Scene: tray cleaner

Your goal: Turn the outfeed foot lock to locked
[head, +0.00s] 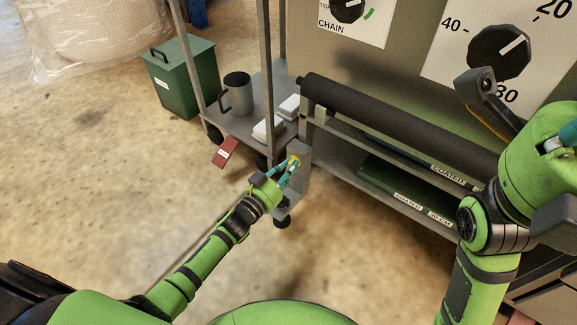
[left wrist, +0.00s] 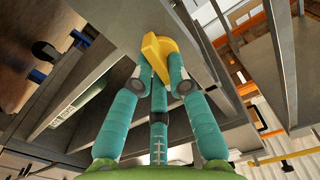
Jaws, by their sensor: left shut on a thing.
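The outfeed foot lock is a small yellow knob (head: 294,160) on the grey leg at the left end of the machine's outfeed, low and above a black foot. My left gripper (head: 289,169) reaches it from the front left and is shut on it. In the left wrist view the yellow knob (left wrist: 156,48) sits between the teal fingers of the left gripper (left wrist: 158,76), against a grey metal face. Its lock markings cannot be read. My right gripper (head: 566,134) shows only partly at the right edge, with a bit of teal finger.
A grey cart (head: 235,122) with a mug (head: 238,92) and white stacks stands just behind the leg. A red block (head: 225,153) is at the cart's front edge. A green bin (head: 182,80) stands further left. A black roller (head: 400,122) runs above shelves.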

